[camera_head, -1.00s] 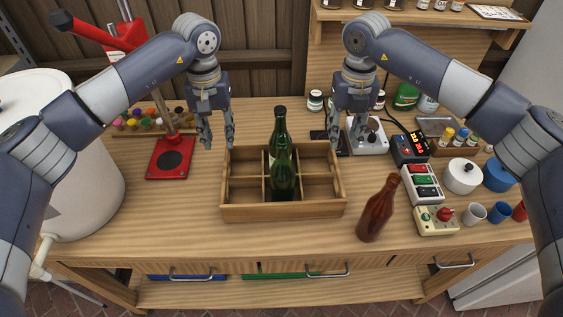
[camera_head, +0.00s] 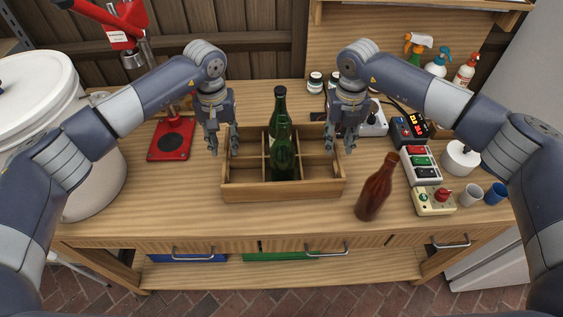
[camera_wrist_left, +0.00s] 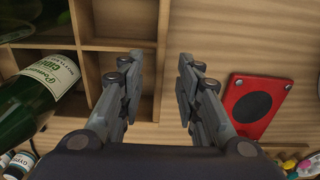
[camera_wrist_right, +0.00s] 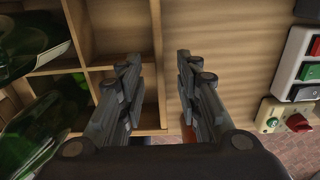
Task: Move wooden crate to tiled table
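The wooden crate (camera_head: 282,190) stands on the wooden workbench. It is divided into compartments and holds two green bottles (camera_head: 284,160), labelled in the left wrist view. My left gripper (camera_head: 224,151) is open at the crate's left end; in the left wrist view the end wall (camera_wrist_left: 152,60) lies between its spread fingers. My right gripper (camera_head: 341,147) is open at the right end, and the right wrist view shows that end wall (camera_wrist_right: 153,70) between its fingers. How far the fingertips reach below the rim is unclear. I see no tiled table.
A red-based press (camera_head: 171,139) stands left, switch boxes (camera_head: 420,165) and mugs (camera_head: 470,195) right. A white bucket (camera_head: 95,180) is beside the bench. The bench front is clear.

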